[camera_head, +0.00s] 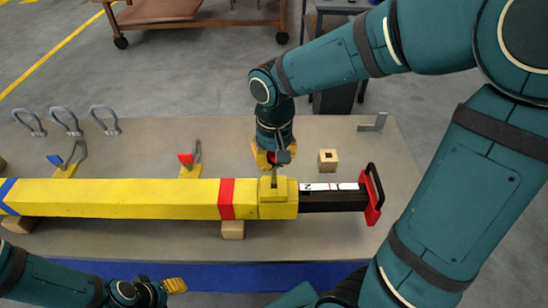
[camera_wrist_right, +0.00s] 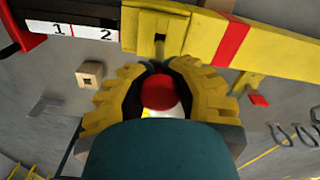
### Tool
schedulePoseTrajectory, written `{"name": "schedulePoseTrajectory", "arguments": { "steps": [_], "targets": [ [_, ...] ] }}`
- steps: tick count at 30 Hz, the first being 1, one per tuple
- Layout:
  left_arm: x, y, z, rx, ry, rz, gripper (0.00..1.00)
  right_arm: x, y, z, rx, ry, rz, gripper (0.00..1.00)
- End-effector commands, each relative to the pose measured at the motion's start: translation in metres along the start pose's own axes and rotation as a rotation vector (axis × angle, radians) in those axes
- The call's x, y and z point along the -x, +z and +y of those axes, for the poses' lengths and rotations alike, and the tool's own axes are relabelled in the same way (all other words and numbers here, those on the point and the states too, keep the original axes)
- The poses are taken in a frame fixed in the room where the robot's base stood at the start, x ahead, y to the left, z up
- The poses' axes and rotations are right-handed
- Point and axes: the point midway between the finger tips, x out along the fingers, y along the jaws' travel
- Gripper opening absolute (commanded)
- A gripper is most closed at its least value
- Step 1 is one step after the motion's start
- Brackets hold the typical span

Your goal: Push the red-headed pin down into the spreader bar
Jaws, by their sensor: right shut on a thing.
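The spreader bar (camera_head: 120,197) is a long yellow beam with a yellow collar (camera_head: 278,205) near its right end and a black inner bar (camera_head: 330,203) extending out of it. My right gripper (camera_head: 272,160) is just behind the collar, its yellow fingers closed around the red-headed pin (camera_wrist_right: 158,92). In the right wrist view the round red head sits between the fingers, and a slot shows in the collar (camera_wrist_right: 150,32). A thin grey piece stands at the collar top in the head view; how deep the pin sits cannot be told. My left gripper (camera_head: 172,286) is low at the left, apart from the bar.
A wooden block with a square hole (camera_head: 328,160) stands behind the black bar. Yellow holders with a red part (camera_head: 186,159) and a blue part (camera_head: 55,160) are behind the beam. Several grey shackles (camera_head: 104,119) lie at the back left. Grey table (camera_head: 350,240) is bare in front.

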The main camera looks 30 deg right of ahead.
Motion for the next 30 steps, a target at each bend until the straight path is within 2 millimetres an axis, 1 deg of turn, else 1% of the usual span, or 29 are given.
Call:
{"name": "schedulePoseTrajectory", "arguments": {
  "steps": [8,30],
  "targets": [
    [-0.001,0.0,0.0,0.0,0.0,0.001,0.49,-0.001,0.0,0.0,0.0,0.0,0.0,0.0],
    [-0.013,0.005,-0.005,-0.003,0.001,-0.01,0.49,-0.018,0.0,0.0,0.0,0.0,0.0,0.0]
  ]
}}
